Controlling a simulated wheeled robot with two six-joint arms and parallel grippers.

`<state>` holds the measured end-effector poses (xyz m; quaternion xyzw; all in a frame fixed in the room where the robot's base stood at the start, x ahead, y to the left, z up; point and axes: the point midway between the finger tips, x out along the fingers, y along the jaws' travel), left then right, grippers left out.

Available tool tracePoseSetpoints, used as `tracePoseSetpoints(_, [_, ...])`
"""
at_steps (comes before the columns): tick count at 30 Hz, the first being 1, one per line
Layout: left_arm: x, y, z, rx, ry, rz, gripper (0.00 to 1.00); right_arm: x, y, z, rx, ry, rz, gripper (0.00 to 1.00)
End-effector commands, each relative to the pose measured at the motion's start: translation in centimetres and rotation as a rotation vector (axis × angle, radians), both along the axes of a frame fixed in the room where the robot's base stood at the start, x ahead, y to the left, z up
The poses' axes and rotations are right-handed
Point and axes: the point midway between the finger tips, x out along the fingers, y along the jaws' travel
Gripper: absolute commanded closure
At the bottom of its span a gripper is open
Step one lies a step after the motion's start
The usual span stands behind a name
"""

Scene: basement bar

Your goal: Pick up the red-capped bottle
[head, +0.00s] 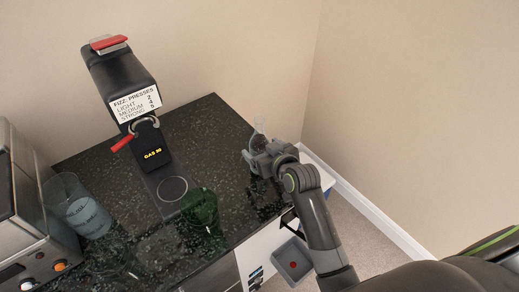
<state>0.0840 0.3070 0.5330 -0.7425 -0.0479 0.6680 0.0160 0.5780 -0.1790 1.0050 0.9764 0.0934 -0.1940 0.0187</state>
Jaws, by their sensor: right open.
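My right gripper (254,158) is open at the back right corner of the dark speckled counter (205,125). A clear, see-through object (259,137) shows just behind its fingers. It is partly hidden by the gripper, and I cannot tell whether it is a bottle or whether the fingers touch it. I cannot make out a red cap on any bottle in this view. My left gripper is not in view.
A black fizz machine (118,78) with a red lever stands at the back. A green glass (202,212) and a clear labelled container (82,208) stand on the counter. A steel appliance (22,215) is at left. A grey square box (292,260) with a red spot lies below the counter's right edge.

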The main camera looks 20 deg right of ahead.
Motion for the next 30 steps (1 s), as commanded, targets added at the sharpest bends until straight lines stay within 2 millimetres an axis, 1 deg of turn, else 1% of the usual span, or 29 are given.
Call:
tracePoseSetpoints(1, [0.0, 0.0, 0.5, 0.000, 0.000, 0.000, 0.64, 0.4, 0.1, -0.2, 0.000, 0.002, 0.001, 0.21])
tracePoseSetpoints(4, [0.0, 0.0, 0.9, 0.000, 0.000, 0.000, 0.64, 1.4, 0.4, -0.8, -0.001, 0.002, 0.001, 0.21])
tracePoseSetpoints(10, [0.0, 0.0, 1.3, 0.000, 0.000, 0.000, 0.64, 3.0, 0.7, -1.8, 0.000, 0.001, 0.000, 0.21])
tracePoseSetpoints(15, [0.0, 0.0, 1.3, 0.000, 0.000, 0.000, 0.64, 3.5, 0.8, -2.1, 0.000, 0.000, 0.000, 0.21])
tracePoseSetpoints(21, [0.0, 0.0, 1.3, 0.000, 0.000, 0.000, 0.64, 3.5, 0.8, -2.1, 0.000, 0.000, 0.000, 0.21])
tracePoseSetpoints(30, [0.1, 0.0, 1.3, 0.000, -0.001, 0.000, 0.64, 3.5, 0.8, -2.1, 0.000, 0.000, 0.000, 0.60])
